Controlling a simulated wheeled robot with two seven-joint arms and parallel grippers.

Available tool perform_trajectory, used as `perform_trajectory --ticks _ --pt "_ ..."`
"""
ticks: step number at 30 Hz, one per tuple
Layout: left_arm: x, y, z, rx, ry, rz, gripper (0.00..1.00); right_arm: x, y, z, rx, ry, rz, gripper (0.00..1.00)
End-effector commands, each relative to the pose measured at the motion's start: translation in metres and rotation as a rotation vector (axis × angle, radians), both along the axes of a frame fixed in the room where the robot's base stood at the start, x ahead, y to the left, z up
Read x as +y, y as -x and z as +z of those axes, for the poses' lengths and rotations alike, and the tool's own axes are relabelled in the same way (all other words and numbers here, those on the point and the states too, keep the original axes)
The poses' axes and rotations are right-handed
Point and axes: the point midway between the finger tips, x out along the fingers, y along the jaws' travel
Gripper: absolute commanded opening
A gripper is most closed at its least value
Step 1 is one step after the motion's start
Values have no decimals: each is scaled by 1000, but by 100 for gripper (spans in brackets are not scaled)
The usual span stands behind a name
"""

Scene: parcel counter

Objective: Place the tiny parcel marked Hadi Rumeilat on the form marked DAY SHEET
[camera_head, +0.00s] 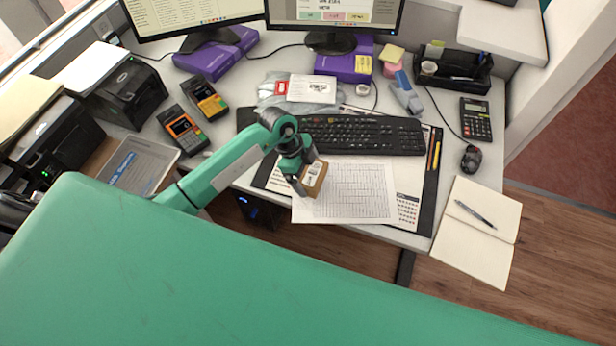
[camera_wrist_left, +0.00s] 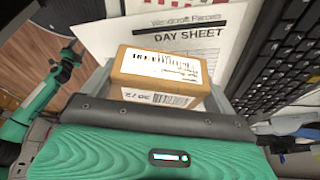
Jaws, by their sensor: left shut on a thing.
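A tiny brown parcel (camera_head: 313,178) with white labels is between the fingers of my left gripper (camera_head: 308,172), which is shut on it. In the left wrist view the parcel (camera_wrist_left: 158,80) shows a label whose name is too small to read surely. The form headed DAY SHEET (camera_wrist_left: 205,35) lies just beyond it in that view. In the head view the form (camera_head: 355,192) is a white gridded sheet, and the parcel overlaps its upper left part. Whether the parcel touches the sheet is unclear. My right arm seems to show at the left wrist view's left; its gripper (camera_wrist_left: 68,58) is unclear.
The keyboard (camera_head: 365,135) lies behind the form. A dark desk mat (camera_head: 431,190) lies under the form, with pens on its right part. An open notebook (camera_head: 480,245) lies at the right. Card terminals (camera_head: 185,130) stand at the left. Another label card lies on a grey package (camera_head: 305,88).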

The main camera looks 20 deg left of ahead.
Motion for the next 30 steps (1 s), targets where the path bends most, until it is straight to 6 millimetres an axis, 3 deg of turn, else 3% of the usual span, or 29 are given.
perform_trajectory --ticks 6,17,18,26,30 --pt "-1 0 -27 0 1 0 63 0 0 3 0 0 0 63" --pt "0 0 -31 0 0 -1 63 0 0 2 0 0 0 63" --pt "0 0 -31 0 0 -1 98 0 0 2 0 0 0 63" --pt "0 0 -29 0 1 -1 100 0 0 3 0 0 0 63" --pt "5 -1 -18 -3 0 1 100 0 0 1 0 0 0 63"
